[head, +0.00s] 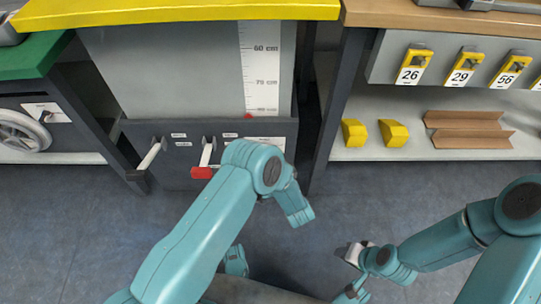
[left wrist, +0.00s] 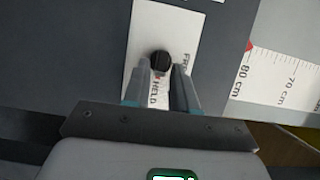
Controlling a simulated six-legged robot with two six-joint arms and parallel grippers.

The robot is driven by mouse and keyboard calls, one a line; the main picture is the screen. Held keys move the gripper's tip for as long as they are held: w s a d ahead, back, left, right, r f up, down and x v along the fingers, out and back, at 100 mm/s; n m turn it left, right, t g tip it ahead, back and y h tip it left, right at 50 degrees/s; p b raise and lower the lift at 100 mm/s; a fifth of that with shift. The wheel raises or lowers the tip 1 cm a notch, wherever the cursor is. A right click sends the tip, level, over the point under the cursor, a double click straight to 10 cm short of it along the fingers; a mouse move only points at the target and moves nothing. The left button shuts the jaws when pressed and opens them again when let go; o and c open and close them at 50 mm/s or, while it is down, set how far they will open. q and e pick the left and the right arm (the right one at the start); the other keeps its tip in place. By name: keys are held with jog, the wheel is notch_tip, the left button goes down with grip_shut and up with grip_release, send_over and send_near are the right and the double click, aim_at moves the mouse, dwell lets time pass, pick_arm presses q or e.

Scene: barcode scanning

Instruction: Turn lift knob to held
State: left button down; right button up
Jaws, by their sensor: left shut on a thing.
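The lift knob (left wrist: 160,62) is a small black round knob on a white label plate in the left wrist view. The plate reads HELD on the side nearer my gripper, and a partly covered word beginning FR on the right. My left gripper (left wrist: 160,75) is shut on the knob, one finger on each side. The knob's pointer direction cannot be made out. In the head view the plate's right end (head: 280,144) shows on the dark lift panel, while my left arm hides the knob and left fingertips. My right gripper (head: 355,253) is low at the right, away from the panel, its jaw opening unclear.
A red-ended lever (head: 203,172) and a plain lever (head: 150,155) stick out left of my left arm. A centimetre scale (head: 260,65) with a red marker (head: 248,116) is above. A shelf at right holds yellow blocks (head: 393,133) and brown angle pieces (head: 468,140).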

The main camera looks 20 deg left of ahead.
pick_arm(q)
jog(key=shift+w+a+r, duration=0.15)
jog(key=shift+w+a, duration=0.05)
dwell(0.4)
jog(key=c, duration=1.2)
grip_release()
jog(key=shift+o, duration=0.2)
jog(key=shift+s+d, duration=0.2)
